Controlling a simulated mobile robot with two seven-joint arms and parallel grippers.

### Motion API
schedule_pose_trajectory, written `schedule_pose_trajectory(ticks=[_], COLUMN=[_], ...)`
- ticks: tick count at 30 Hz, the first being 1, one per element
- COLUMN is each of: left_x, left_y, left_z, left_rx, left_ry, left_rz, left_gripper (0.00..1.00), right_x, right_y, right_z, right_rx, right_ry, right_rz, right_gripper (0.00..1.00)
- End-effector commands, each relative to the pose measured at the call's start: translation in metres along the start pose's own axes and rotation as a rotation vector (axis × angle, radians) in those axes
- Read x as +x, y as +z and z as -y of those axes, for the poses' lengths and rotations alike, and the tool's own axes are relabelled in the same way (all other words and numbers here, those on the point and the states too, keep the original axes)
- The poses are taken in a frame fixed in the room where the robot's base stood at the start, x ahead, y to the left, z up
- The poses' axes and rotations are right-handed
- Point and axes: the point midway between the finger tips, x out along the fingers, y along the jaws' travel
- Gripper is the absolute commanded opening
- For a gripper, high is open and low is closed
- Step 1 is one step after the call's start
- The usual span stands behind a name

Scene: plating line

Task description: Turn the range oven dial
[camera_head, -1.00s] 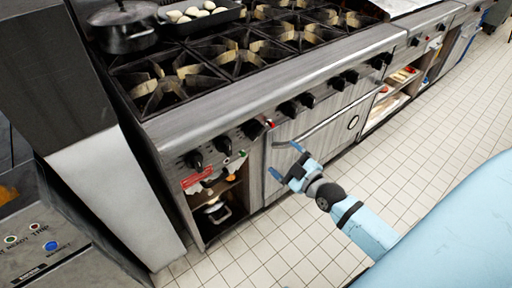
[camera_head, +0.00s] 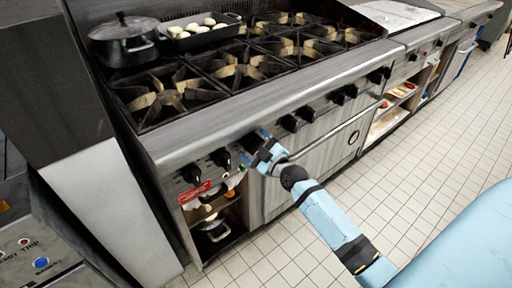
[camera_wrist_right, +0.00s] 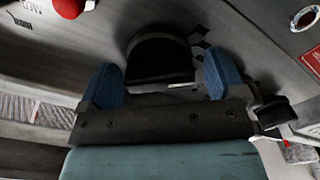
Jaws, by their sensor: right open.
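The range's front panel (camera_head: 235,148) carries a row of black dials. Two of them, the far-left dial (camera_head: 192,172) and its neighbour (camera_head: 221,157), show clear of my arm. My right gripper (camera_head: 262,150) is at the panel, just right of these, and covers part of the dial there. In the right wrist view a black dial (camera_wrist_right: 160,55) lies between the two blue fingertips, which are open and apart. I cannot tell how deep it is between them. Another dial (camera_wrist_right: 276,112) shows at the right of that view. My left gripper is not in view.
A red knob (camera_wrist_right: 70,6) is close by in the wrist view. The oven door handle (camera_head: 325,132) runs below the panel. A lidded pot (camera_head: 125,42) and a tray (camera_head: 175,42) of pale round items stand on the burners. The tiled floor (camera_head: 430,160) in front is clear.

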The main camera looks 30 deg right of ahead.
Motion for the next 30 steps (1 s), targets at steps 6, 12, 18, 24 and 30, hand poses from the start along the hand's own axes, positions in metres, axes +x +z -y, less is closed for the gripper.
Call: schedule_pose_trajectory(ticks=[6, 12, 18, 24, 30], left_x=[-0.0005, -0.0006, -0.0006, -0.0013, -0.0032], left_y=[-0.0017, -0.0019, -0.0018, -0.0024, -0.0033], left_z=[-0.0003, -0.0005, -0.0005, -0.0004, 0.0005], left_rx=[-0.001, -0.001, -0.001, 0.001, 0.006], left_ry=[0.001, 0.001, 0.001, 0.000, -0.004], left_rz=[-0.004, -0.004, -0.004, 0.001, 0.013], left_gripper=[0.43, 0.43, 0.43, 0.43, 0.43], right_x=[0.0030, 0.0027, 0.0026, 0.0025, 0.0024], right_y=[-0.0004, -0.0003, -0.0003, -0.0011, -0.0018], right_z=[-0.0003, -0.0003, -0.0004, -0.0010, -0.0023], right_rx=[0.000, 0.000, 0.000, 0.025, 0.117], right_ry=[0.000, 0.000, 0.000, 0.000, -0.002], right_rz=[0.000, 0.000, 0.000, 0.000, 0.000], right_gripper=[0.90, 0.67, 0.44, 0.44, 0.44])
